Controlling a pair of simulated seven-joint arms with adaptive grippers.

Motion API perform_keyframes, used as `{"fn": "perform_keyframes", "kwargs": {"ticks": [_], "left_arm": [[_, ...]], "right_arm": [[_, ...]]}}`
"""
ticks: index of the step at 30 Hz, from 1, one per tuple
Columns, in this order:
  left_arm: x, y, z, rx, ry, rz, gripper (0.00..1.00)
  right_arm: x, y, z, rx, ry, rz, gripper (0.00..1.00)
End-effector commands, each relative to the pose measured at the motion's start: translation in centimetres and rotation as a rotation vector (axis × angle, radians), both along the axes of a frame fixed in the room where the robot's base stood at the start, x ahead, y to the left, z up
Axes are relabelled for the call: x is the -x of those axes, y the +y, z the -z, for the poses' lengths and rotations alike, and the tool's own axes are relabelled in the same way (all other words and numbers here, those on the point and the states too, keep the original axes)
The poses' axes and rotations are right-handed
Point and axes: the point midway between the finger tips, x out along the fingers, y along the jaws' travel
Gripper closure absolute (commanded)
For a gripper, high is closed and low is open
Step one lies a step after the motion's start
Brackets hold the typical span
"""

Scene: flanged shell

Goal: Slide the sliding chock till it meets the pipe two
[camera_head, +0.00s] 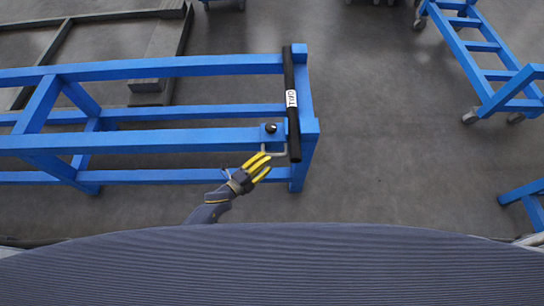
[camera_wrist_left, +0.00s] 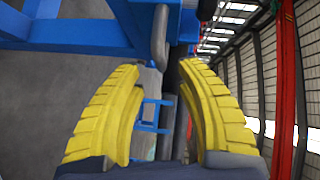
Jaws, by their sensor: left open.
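The pipe two (camera_head: 292,125) is a black bar with a white "TWO" label, lying across the right end of a blue frame. The sliding chock (camera_head: 265,138) seems to be the small blue block with a black knob on the frame's near rail, just left of the pipe. I cannot tell whether they touch. A grey bent handle (camera_head: 276,153) sits at the block's near side. My left gripper (camera_head: 263,164), with yellow fingers, is open right at the handle. In the left wrist view the handle (camera_wrist_left: 160,38) shows just beyond and between the parted fingertips (camera_wrist_left: 158,70).
The blue frame (camera_head: 180,138) runs off to the left. A dark metal frame (camera_head: 45,62) lies on the floor behind it. Blue wheeled racks (camera_head: 480,45) stand at the right. The grey floor between is clear.

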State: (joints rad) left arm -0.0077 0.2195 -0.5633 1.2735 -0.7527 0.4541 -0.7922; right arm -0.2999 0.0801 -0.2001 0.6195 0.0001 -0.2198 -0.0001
Motion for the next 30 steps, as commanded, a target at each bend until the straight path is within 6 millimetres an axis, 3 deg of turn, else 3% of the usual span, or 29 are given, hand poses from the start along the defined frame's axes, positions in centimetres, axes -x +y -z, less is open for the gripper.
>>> {"fn": "perform_keyframes", "kwargs": {"ticks": [12,30], "left_arm": [[4.0,4.0,-0.8,0.001,0.001,-0.001,0.64],[4.5,4.6,-1.0,0.0,0.0,-0.001,0.64]], "right_arm": [[0.0,0.0,0.0,0.0,0.0,0.0,0.64],[0.0,0.0,0.0,0.0,0.0,0.0,0.64]]}}
